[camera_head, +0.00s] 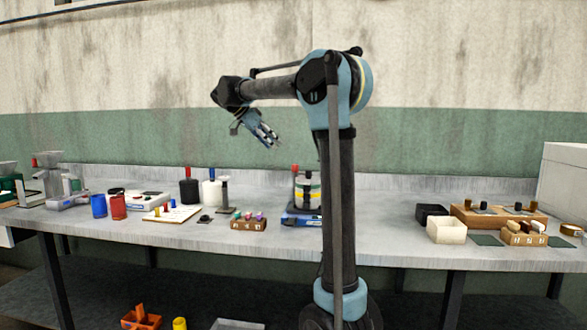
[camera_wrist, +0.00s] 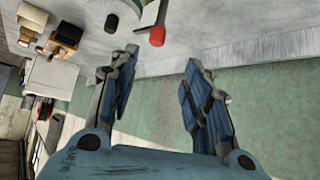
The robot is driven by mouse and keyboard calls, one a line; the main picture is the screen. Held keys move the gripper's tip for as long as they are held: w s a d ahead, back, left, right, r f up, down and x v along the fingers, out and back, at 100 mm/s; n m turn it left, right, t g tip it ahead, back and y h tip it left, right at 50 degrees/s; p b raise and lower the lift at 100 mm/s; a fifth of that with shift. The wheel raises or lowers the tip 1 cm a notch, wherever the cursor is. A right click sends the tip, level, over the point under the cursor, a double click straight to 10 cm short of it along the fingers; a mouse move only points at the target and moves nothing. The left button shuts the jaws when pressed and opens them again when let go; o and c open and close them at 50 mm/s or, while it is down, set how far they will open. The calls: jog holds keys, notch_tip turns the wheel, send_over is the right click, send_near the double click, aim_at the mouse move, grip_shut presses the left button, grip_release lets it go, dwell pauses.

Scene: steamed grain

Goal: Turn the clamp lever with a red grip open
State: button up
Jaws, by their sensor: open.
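In the wrist view my gripper (camera_wrist: 160,75) is open and empty, not touching the lever.
Black and white bottles (camera_head: 189,190), one red-topped, stand left of the pot. A small wooden block (camera_head: 248,223) with coloured knobs is in front. A white box (camera_head: 446,230) and a wooden rack (camera_head: 468,216) lie at right. The wall (camera_head: 150,140) rises behind the bench (camera_head: 385,258).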

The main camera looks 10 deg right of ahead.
aim_at(295, 165)
jog(key=x, duration=1.5)
jog(key=shift+s+d+r, duration=0.1)
jog(key=shift+d+r, duration=0.05)
jog(key=shift+d, duration=0.15)
